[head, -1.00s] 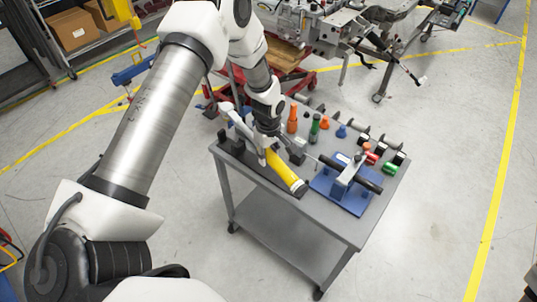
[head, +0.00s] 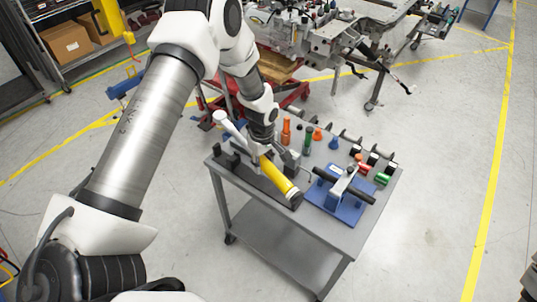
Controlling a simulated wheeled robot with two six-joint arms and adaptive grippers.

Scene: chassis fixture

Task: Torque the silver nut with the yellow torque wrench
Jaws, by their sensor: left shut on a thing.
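The yellow torque wrench (head: 276,177) lies along the dark holder on the left part of the grey cart top, its yellow body pointing to the front right. My left gripper (head: 261,152) is shut on the wrench near the upper left end of the yellow part, reaching down from above. The gripper and forearm hide part of the wrench. I cannot make out the silver nut at this size. My right gripper is out of view.
The grey cart (head: 300,228) also carries a blue fixture (head: 345,210) with a black bar, orange and green sockets, and a row of dark holders at the right. The chassis (head: 330,35) stands behind. The floor right of the cart is clear.

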